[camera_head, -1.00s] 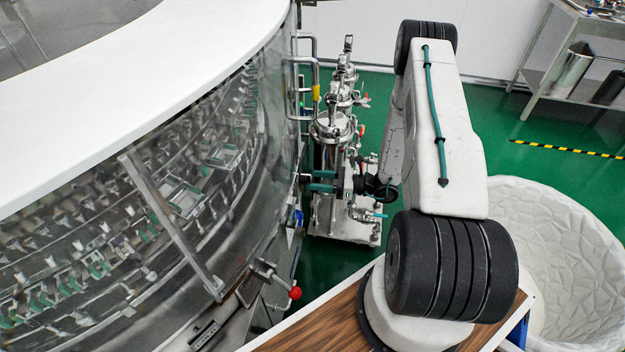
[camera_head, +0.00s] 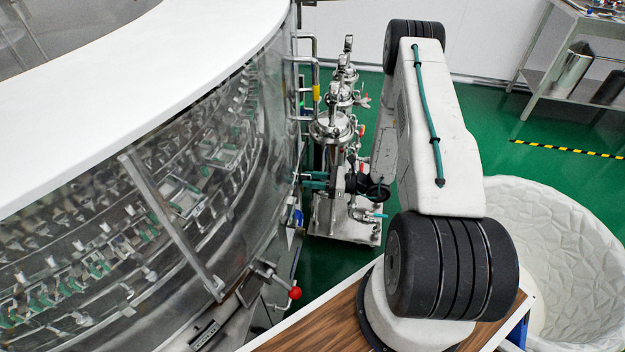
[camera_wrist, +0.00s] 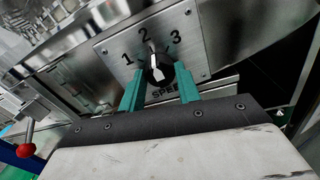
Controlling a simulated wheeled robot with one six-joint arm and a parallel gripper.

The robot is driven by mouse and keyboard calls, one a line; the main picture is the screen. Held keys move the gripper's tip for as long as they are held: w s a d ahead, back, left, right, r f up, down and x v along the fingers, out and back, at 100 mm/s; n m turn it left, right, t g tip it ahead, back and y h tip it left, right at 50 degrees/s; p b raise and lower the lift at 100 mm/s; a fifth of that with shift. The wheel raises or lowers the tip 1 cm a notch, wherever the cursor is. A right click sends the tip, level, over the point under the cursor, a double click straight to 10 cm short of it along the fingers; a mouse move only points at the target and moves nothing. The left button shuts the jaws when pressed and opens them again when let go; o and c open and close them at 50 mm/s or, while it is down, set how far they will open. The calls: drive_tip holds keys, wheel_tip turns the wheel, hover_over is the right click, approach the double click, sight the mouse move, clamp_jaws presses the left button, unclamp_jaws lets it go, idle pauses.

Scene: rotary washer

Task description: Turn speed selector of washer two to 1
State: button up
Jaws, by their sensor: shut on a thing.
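The speed selector (camera_wrist: 158,64) is a black knob with a white pointer mark, on a metal plate (camera_wrist: 110,48) marked 1, 2, 3 and SPEED in the wrist view. Its mark points roughly toward the 2. My gripper (camera_wrist: 159,72) has its two green fingers on either side of the knob, shut on it. In the head view my gripper (camera_head: 305,180) reaches left to the side of the round washer (camera_head: 240,130); the knob is too small to make out there.
A lever with a red ball (camera_head: 295,293) sticks out from the washer's lower side, near my base; the red ball also shows in the wrist view (camera_wrist: 25,150). Steel vessels (camera_head: 332,128) stand behind my gripper. A white tub (camera_head: 560,250) is at the right.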

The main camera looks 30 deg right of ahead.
drive_tip(key=shift+f+n+y, duration=0.1)
drive_tip(key=shift+n+y, duration=0.2)
drive_tip(key=shift+n, duration=4.1)
drive_tip(key=o, duration=1)
drive_tip(key=v, duration=0.7)
drive_tip(key=shift+s+d, duration=0.25)
drive_tip(key=shift+d, duration=0.05)
